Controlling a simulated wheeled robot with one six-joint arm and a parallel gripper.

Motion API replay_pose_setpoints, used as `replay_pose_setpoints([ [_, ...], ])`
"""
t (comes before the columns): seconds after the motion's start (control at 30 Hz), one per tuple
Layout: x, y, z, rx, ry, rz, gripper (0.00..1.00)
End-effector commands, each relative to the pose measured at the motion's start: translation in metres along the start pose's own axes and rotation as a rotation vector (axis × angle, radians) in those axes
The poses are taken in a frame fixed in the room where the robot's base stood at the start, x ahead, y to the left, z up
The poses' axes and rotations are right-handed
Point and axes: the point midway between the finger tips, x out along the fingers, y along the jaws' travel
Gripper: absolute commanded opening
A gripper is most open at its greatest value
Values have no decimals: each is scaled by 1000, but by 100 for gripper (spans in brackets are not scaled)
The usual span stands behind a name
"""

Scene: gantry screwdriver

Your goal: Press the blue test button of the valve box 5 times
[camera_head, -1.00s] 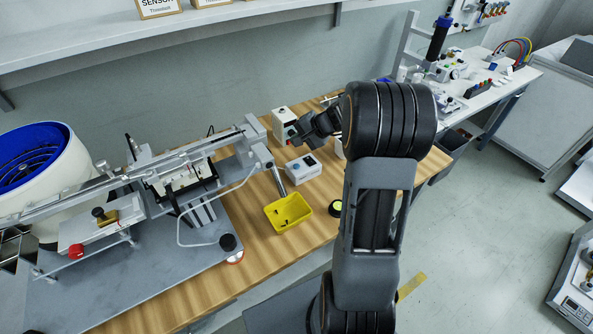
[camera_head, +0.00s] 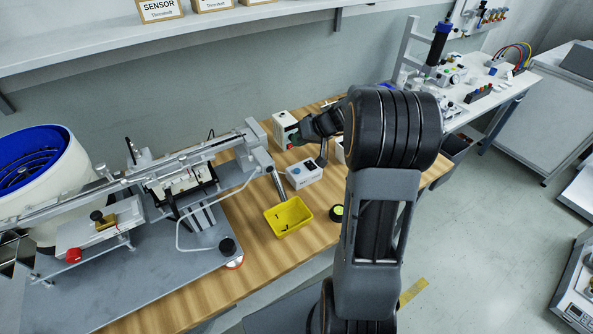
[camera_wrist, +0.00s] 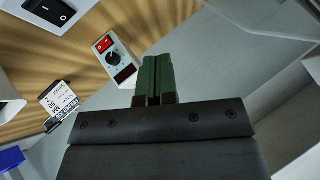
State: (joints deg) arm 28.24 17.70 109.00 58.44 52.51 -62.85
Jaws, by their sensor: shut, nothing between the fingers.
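A small white box (camera_head: 303,174) stands on the wooden bench, with a dark rocker switch and a small blue spot on its top. It looks like the valve box. A white box with a black rocker (camera_wrist: 50,12) is cut off at the wrist view's upper left; no blue button shows there. My gripper (camera_head: 294,138) is beyond that box in the head view, near an upright white box. In the wrist view, my gripper (camera_wrist: 154,62) has its green fingers together, with nothing between them. I cannot tell whether it touches anything.
The upright white controller box (camera_head: 284,129) has a red switch and dark knob in the wrist view (camera_wrist: 115,60). A yellow tray (camera_head: 305,221) stands in front of the white box. A metal rail (camera_head: 225,147) and feeder bowl (camera_head: 60,185) fill the left.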

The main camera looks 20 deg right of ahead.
Motion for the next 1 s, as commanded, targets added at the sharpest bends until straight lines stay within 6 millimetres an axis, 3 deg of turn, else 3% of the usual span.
replay_pose_setpoints([
  [0.27,10,7,8,2,-1,0,0],
  [0.7,50,36,36,2,0,0,0],
  [1.0,60,44,44,1,1,0,0],
])
